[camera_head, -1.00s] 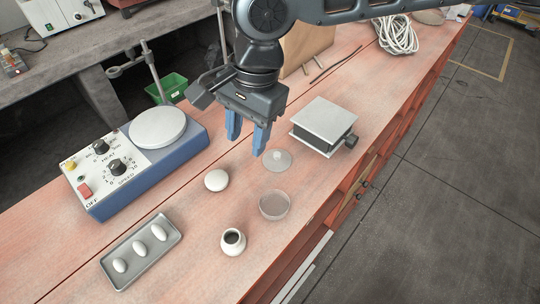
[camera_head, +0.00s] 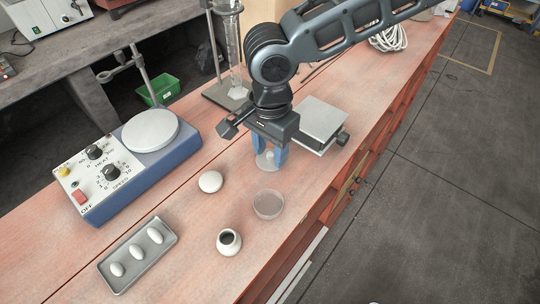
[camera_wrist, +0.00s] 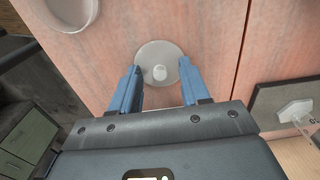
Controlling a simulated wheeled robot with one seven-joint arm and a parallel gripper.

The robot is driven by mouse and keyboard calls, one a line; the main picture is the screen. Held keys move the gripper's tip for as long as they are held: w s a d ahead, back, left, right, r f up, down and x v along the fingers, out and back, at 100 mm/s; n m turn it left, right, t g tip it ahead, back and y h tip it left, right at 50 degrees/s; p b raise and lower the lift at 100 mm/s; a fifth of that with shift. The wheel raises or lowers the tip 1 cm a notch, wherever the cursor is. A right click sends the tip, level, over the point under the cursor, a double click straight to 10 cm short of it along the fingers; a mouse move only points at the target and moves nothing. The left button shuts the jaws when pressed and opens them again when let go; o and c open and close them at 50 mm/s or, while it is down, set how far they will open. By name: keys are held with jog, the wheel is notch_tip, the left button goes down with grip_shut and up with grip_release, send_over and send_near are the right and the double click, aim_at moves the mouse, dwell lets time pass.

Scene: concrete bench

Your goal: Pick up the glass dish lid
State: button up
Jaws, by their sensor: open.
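The glass dish lid (camera_head: 264,162) is a clear round disc with a small pale knob, lying on the reddish bench. In the wrist view the lid (camera_wrist: 158,50) sits just ahead of my fingertips, its knob centred between them. My gripper (camera_head: 270,154) is open, with its blue fingers pointing down around the lid's knob area. In the wrist view my gripper (camera_wrist: 160,76) holds nothing between its fingers. In the head view the fingers partly hide the lid. Whether the fingers touch the lid, I cannot tell.
A glass dish (camera_head: 268,205) stands in front of the lid. A white round object (camera_head: 210,182) and a small jar (camera_head: 229,242) are nearby. A lab jack (camera_head: 320,124) stands close on the right. A hotplate (camera_head: 150,165) and an egg tray (camera_head: 138,256) are on the left.

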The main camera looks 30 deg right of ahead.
grip_shut()
dwell(0.4)
